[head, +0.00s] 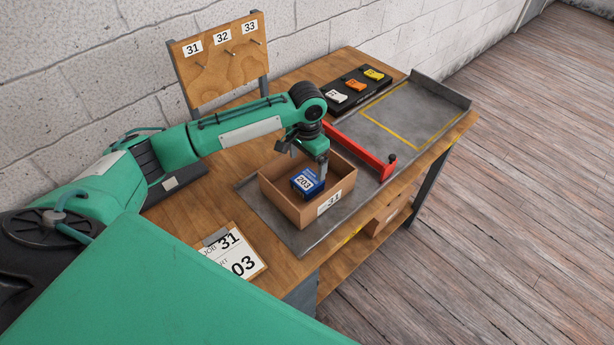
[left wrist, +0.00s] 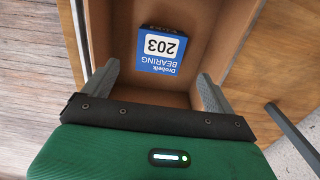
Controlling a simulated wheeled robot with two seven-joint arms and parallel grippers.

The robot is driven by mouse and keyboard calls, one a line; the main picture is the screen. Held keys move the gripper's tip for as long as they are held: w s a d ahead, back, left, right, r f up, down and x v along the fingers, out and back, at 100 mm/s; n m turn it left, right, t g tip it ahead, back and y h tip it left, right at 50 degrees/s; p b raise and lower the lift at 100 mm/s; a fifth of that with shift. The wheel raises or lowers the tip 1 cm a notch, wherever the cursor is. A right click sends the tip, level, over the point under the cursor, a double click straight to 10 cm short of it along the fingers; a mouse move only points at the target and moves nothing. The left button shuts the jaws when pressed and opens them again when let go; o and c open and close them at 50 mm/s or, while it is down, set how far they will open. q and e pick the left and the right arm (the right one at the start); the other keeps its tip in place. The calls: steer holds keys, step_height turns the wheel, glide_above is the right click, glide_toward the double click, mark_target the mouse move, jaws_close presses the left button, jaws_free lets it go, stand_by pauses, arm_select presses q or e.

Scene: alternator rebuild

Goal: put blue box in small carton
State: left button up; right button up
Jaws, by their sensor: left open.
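The blue box (head: 307,182) is labelled 203 and sits inside the small carton (head: 333,197), which is marked 31 on its front. In the left wrist view the blue box (left wrist: 160,55) rests on the carton floor, and its label reads "BEARING 203". The carton's wall (left wrist: 245,40) also shows there. My left gripper (head: 322,172) is above the carton. In the left wrist view its fingers (left wrist: 160,92) are spread apart with nothing between them, and the box lies beyond them. My right gripper is not in view.
The carton stands on a grey metal tray (head: 300,243) on the wooden bench. A red bar (head: 358,150) lies behind it. A clipboard (head: 233,252) is in front. A black holder (head: 345,101) with white, orange and yellow pieces stands at the back. The yellow-outlined area (head: 412,112) is clear.

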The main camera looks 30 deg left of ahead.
arm_select(q)
steer(key=shift+r+b, duration=0.3)
steer(key=shift+r, duration=1.6)
